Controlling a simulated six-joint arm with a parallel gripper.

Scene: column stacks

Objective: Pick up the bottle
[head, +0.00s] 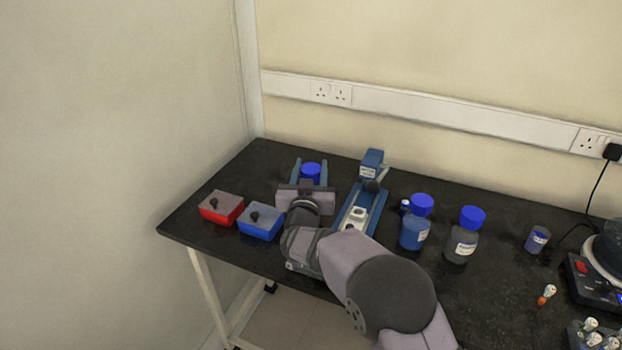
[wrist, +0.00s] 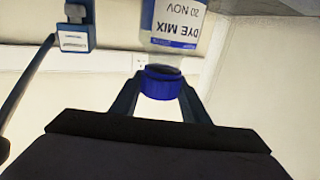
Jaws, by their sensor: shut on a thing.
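The bottle is clear, with a blue cap and a white label reading "DYE MIX 20 NOV". In the wrist view the bottle (wrist: 178,28) appears upside down, its far end cut off by the top edge. My gripper (wrist: 160,82) is shut on it, with one finger on each side near the cap and neck. In the head view my gripper (head: 310,165) is over the back left of the bench, and only the bottle's blue cap (head: 311,171) shows between the fingers. The bottle's base is hidden, so I cannot tell whether it touches the bench.
A blue stand-like device (head: 360,208) is close to the right of my gripper. Red (head: 221,208) and blue (head: 260,223) boxes are front left. A blue bottle (head: 414,234) and a dark bottle (head: 461,246) stand further right, then a small beaker (head: 537,240). The wall is behind.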

